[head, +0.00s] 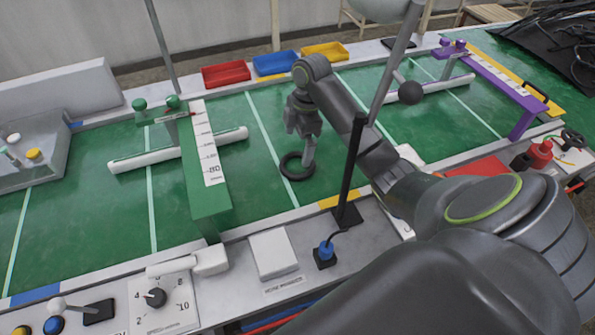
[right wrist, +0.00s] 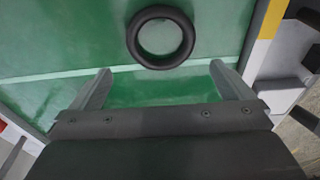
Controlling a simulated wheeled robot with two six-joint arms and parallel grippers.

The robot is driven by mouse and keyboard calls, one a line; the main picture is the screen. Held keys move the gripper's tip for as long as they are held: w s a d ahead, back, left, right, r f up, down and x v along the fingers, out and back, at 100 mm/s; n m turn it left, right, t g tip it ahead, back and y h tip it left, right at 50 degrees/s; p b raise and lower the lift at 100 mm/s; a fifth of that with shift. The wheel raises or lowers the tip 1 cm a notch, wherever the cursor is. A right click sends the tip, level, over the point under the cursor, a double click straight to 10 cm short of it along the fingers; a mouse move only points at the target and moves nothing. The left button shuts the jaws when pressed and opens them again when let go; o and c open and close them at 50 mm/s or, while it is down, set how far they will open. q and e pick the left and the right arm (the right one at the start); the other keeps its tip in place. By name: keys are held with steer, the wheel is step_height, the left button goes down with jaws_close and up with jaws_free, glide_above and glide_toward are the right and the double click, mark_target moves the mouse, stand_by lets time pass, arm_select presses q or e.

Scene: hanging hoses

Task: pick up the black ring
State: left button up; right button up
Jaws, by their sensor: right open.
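The black ring (head: 297,171) lies flat on the green table surface (head: 265,215) in the head view, near the middle strip of the table. My left gripper is not in view.
A green bar stand (head: 205,205) with a white scale stands left of the ring. A black upright post (head: 352,170) stands just right of it. A purple stand (head: 495,80) is at the right. Red, blue and yellow trays (head: 226,74) line the back edge.

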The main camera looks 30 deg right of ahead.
mark_target(297, 167)
steer(key=shift+a+f+b, duration=0.1)
steer(key=shift+f+b, duration=0.25)
steer(key=shift+f, duration=0.45)
steer(key=shift+f+b, duration=0.55)
steer(key=shift+b, duration=0.05)
step_height(297, 167, down, 4)
steer(key=shift+s+f+b, duration=0.1)
steer(key=shift+b, duration=0.2)
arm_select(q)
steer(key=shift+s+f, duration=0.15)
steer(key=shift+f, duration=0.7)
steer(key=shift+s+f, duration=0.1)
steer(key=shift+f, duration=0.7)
arm_select(e)
steer(key=c, duration=0.7)
steer(key=shift+o, duration=0.2)
